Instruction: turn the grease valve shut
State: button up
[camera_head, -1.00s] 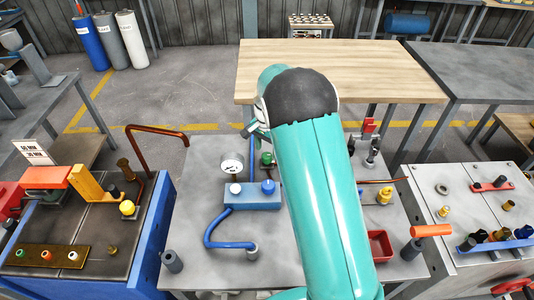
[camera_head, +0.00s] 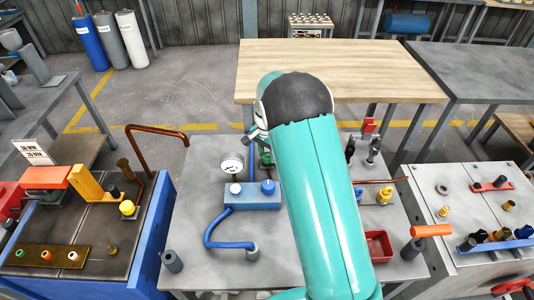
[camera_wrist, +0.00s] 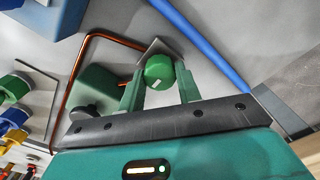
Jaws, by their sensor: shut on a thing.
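In the wrist view a round green knob (camera_wrist: 159,72) with a small pale mark on its face sits in front of a grey square plate (camera_wrist: 152,48). I take it for the grease valve's handle, though no label shows. My gripper (camera_wrist: 159,84) has its two green fingers on either side of the knob and is shut on it. In the head view a green piece (camera_head: 266,158) shows beside my arm, behind the blue block. My arm hides most of the gripper's surroundings there.
A copper pipe (camera_wrist: 92,38) and a blue pipe (camera_wrist: 205,45) run close to the gripper. A gauge (camera_head: 232,163) stands by a blue block (camera_head: 252,197) on the grey bench. A red tray (camera_head: 379,245) and a yellow fitting (camera_head: 385,195) lie to the right.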

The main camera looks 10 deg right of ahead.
jog(key=n, duration=0.4)
jog(key=shift+n, duration=0.4)
jog(key=n, duration=0.4)
jog(key=shift+n, duration=0.3)
jog(key=n, duration=0.4)
jog(key=shift+n, duration=2.2)
jog(key=o, duration=1)
jog(key=shift+c, duration=0.2)
